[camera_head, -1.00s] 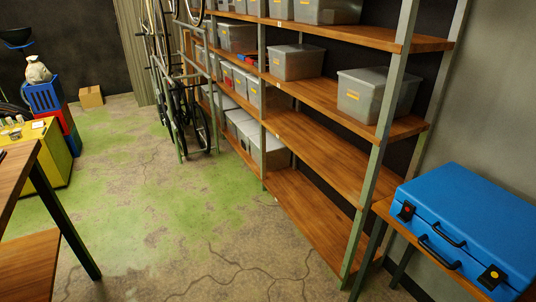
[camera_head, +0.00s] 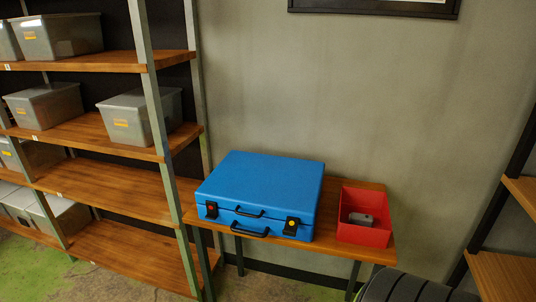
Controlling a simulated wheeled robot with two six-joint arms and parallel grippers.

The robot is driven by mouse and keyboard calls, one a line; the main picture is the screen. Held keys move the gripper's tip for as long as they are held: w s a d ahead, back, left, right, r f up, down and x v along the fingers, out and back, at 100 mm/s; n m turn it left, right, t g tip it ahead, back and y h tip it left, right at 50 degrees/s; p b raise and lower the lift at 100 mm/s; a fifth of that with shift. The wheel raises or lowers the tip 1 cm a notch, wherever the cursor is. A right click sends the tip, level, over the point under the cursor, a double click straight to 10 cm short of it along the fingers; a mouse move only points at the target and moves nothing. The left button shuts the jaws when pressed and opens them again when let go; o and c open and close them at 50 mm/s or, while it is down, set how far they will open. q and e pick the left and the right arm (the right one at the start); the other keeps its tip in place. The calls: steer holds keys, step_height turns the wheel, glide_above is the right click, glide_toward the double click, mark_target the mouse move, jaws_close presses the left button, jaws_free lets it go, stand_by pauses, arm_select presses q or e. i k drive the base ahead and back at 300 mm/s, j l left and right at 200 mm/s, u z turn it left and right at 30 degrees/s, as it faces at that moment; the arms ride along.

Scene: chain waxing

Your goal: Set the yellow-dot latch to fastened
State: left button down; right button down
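A closed blue case (camera_head: 262,188) lies flat on a small wooden table (camera_head: 345,246) against the grey wall. Its front has two black latches. The yellow-dot latch (camera_head: 291,226) is at the front right of the case, and the red-dot latch (camera_head: 211,209) is at the front left. Two black handles (camera_head: 250,232) sit between them. The yellow-dot latch is too small here to tell whether it is fastened. Neither of my grippers shows in the head view.
A red bin (camera_head: 364,236) with a grey object (camera_head: 361,219) in it stands right of the case. A tall shelf (camera_head: 115,183) with grey boxes is on the left, another shelf (camera_head: 500,275) at the right edge. A dark rounded object (camera_head: 410,289) is at the bottom right.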

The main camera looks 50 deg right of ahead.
mark_target(290, 228)
steer(key=z, duration=1.75)
